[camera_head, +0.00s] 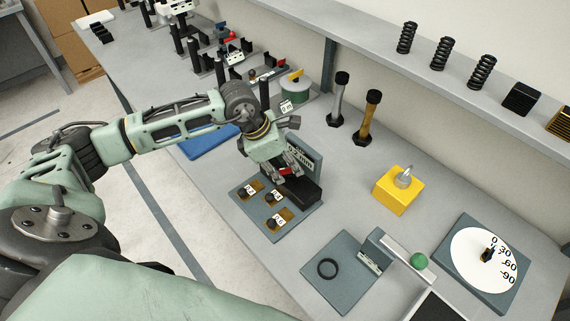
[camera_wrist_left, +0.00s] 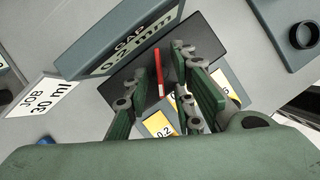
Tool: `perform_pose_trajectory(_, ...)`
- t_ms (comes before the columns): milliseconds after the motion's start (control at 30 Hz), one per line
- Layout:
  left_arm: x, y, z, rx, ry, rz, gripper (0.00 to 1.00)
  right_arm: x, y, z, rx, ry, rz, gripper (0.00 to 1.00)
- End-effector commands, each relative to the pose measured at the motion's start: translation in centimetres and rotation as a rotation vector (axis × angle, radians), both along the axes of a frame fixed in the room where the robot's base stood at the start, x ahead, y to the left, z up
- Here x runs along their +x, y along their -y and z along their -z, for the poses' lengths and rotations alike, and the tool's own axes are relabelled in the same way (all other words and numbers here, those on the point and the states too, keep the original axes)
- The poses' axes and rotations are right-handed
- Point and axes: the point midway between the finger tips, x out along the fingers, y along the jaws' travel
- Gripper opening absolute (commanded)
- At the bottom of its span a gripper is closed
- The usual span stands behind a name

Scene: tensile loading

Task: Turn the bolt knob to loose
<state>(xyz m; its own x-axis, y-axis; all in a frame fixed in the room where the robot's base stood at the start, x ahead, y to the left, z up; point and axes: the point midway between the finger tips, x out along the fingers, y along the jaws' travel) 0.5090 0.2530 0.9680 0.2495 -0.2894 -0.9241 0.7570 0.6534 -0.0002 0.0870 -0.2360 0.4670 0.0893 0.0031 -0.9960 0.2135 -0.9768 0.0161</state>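No knob marked as a bolt or "loose" can be made out. A black knob (camera_head: 487,255) sits on a white dial (camera_head: 470,262) marked 0, 30, 60 and 90 at the right of the bench; I cannot tell whether it is the bolt knob. My left gripper (camera_head: 287,172) is far to its left, over a black block (camera_head: 300,191) by the "GAP 0.2 mm" sign (camera_wrist_left: 135,42). In the left wrist view its fingers stand apart on either side of a thin red strip (camera_wrist_left: 159,75), with gaps visible. My right gripper is not in view.
A yellow block (camera_head: 393,196) with a metal piece on top stands between the gripper and the dial. A grey plate (camera_head: 345,290) with a black ring (camera_head: 327,268) lies in front. Two upright posts (camera_head: 368,117) stand behind. A shelf (camera_head: 450,85) with springs runs along the wall.

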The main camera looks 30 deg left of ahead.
Motion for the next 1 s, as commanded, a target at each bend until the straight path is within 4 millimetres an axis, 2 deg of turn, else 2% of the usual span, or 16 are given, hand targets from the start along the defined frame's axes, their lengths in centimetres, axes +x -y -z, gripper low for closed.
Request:
perform_pose_trajectory(33,0.0,0.0,0.0,0.0,0.0,0.0,0.21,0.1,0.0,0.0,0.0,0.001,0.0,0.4)
perform_pose_trajectory(300,0.0,0.0,-0.1,-0.001,0.001,0.0,0.0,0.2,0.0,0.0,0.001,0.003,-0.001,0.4)
perform_pose_trajectory(733,0.0,0.0,0.0,0.0,0.002,-0.014,0.0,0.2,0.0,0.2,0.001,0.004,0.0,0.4)
perform_pose_trajectory(1000,-0.1,0.1,0.2,0.0,0.005,-0.13,0.0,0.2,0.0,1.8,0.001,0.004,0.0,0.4)
